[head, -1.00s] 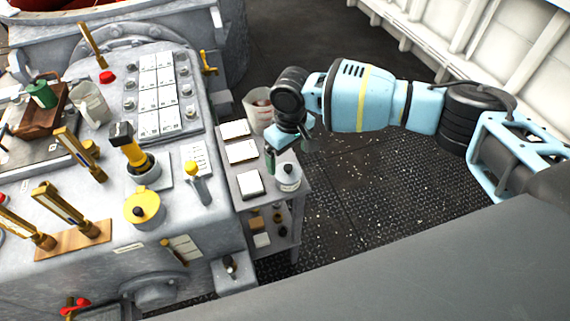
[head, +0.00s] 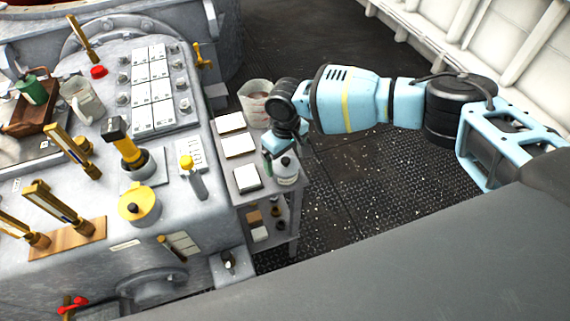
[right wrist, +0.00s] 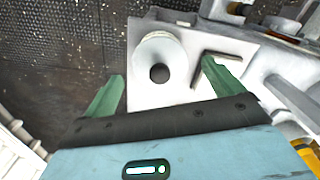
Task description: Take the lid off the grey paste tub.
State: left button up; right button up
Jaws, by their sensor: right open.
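The grey paste tub (head: 287,176) is a small pale round tub with a dark knob on its lid (head: 285,161). It stands upright near the right edge of the side shelf. In the right wrist view the tub (right wrist: 158,48) and its dark knob (right wrist: 159,73) lie between the two green fingers, seen from above. My right gripper (right wrist: 163,70) is open and empty, its fingers spread to either side of the lid. My left gripper is not in view.
The shelf (head: 262,193) also holds several white cards (head: 239,146) and a clear bucket (head: 256,101). The grey console (head: 95,240) with levers and a yellow pot (head: 139,205) stands to the left. The dark deck (head: 370,190) to the right is clear.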

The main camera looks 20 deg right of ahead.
jog(key=shift+f, duration=0.8)
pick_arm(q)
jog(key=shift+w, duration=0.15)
pick_arm(e)
jog(key=shift+c, duration=0.2)
jog(key=c, duration=1)
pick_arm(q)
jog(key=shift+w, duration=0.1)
pick_arm(e)
jog(key=shift+r, duration=0.5)
jog(key=r, duration=0.2)
jog(key=shift+s+a+r, duration=0.25)
jog(key=shift+a+r, duration=0.05)
jog(key=shift+r, duration=0.1)
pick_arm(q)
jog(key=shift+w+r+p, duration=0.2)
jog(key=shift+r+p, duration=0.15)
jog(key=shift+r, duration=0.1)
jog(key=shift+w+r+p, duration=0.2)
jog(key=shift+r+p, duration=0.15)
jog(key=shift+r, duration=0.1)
pick_arm(e)
jog(key=s+a+r, duration=0.1)
jog(key=s+a, duration=0.9)
jog(key=a, duration=0.1)
jog(key=shift+s+a+r, duration=0.15)
